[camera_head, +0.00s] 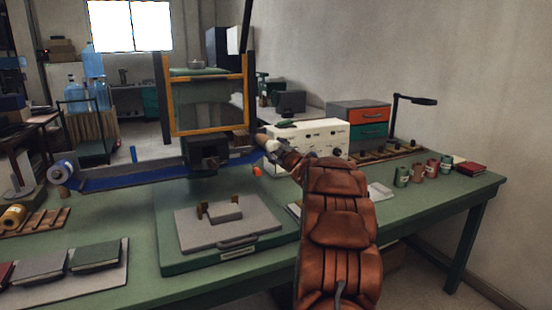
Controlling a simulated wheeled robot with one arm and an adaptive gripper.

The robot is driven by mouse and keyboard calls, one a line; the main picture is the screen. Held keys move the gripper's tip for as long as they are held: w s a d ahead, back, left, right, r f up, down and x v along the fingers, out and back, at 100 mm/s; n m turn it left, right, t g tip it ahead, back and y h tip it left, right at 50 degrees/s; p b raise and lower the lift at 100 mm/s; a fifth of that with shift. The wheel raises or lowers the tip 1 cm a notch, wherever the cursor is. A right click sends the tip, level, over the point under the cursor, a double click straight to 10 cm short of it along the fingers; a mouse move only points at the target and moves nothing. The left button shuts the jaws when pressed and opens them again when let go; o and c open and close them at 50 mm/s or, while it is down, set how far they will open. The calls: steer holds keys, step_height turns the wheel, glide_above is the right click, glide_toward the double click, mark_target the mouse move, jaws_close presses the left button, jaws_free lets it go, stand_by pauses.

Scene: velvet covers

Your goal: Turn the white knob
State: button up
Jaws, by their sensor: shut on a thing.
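A cream-white control box (318,133) stands on the green bench, with small dark dials on its front face. My gripper (280,152) reaches up to the lower left of this front, at the end of my brown padded arm. It is shut on a small pale piece, the white knob (271,145), at its tip. The gripper and wrist hide most of the knob and part of the box's front, so the knob's angle cannot be told.
A press with an orange frame (208,132) stands left of my gripper, above a grey plate (228,240). An orange and teal drawer unit (360,124), a dark lamp (414,100) and several small pots stand to the right. The right front of the bench (430,205) is clear.

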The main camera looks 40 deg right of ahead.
steer(key=n+b, duration=0.2)
steer(key=n, duration=0.1)
steer(key=n+b, duration=0.1)
steer(key=shift+f+n, duration=0.25)
steer(key=shift+n, duration=0.05)
steer(key=n+b, duration=0.3)
steer(key=shift+n, duration=0.4)
steer(key=n+b, duration=0.3)
steer(key=n, duration=0.2)
steer(key=shift+n+b, duration=0.55)
steer(key=shift+n, duration=0.05)
steer(key=shift+r, duration=0.15)
steer(key=o, duration=1.2)
steer(key=shift+c, duration=0.2)
